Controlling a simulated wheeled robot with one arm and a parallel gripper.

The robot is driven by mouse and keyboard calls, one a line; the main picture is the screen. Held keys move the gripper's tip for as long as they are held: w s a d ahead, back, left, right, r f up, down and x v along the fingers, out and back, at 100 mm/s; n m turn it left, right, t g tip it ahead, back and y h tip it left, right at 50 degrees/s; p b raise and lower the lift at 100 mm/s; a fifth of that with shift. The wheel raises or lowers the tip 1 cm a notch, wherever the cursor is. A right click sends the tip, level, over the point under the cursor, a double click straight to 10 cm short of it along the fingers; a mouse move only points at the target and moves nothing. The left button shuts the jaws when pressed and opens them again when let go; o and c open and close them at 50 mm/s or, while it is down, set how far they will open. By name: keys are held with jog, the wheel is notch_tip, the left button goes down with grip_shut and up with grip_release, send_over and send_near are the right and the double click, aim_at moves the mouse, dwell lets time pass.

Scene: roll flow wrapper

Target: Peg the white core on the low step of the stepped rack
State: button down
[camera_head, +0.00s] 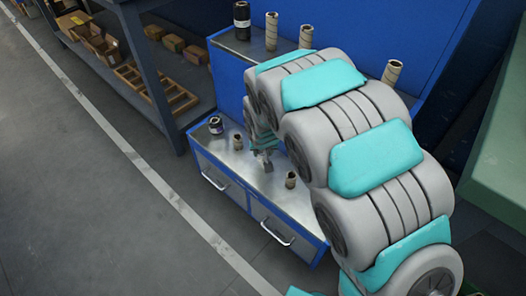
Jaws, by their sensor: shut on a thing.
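The stepped rack is blue with grey metal tops. Its low step (248,183) is in front, above two drawers, and its high step (234,42) is behind. My gripper (264,160) is over the middle of the low step, pointing down, small and partly hidden by my arm. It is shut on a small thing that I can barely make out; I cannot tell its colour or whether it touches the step. No clearly white core shows elsewhere. On the low step stand a dark core (215,125), a brown core (238,142) and another brown core (291,180).
On the high step stand a black roll (242,20) and several brown cores, one at the back (272,31) and one at the right (391,73). A shelf with boxes (173,43) is at the left. My arm covers the rack's right side. The floor (75,190) is clear.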

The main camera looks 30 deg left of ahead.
jog(key=shift+f+b, duration=0.55)
jog(key=shift+f, duration=0.6)
dwell(0.4)
grip_release()
dwell(0.7)
jog(key=shift+r+p, duration=0.6)
jog(key=shift+r, duration=3.45)
jog(key=shift+s, duration=0.1)
